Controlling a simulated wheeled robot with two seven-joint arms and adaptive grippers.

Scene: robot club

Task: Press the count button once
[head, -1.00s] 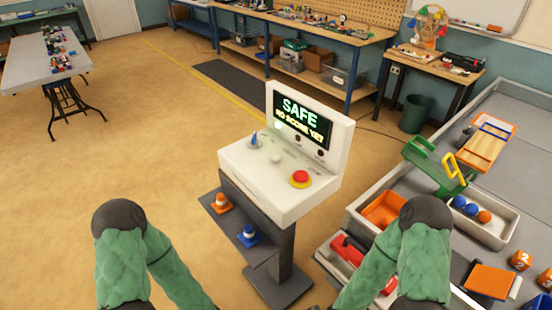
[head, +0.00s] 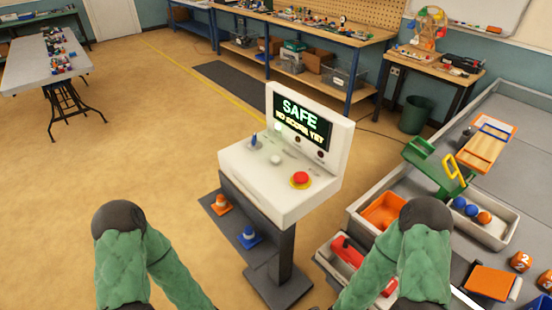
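A white control console (head: 262,190) stands on a dark pedestal in front of me. Its screen (head: 301,121) reads "SAFE" and "NO SCORE YET". The sloped top carries a large red button (head: 300,179) on a yellow ring, a pale round button (head: 275,160) and a small blue-tipped lever (head: 254,141). Labels on the panel are too small to read, so I cannot tell which one is the count button. My two green-sleeved arms come in at the bottom, left and right of the console. Both grippers are out of the picture.
At right, a grey table (head: 510,180) bears an orange bin (head: 383,211), a white tray with balls (head: 488,236) and a green holder (head: 432,165). The floor left of the console is clear.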

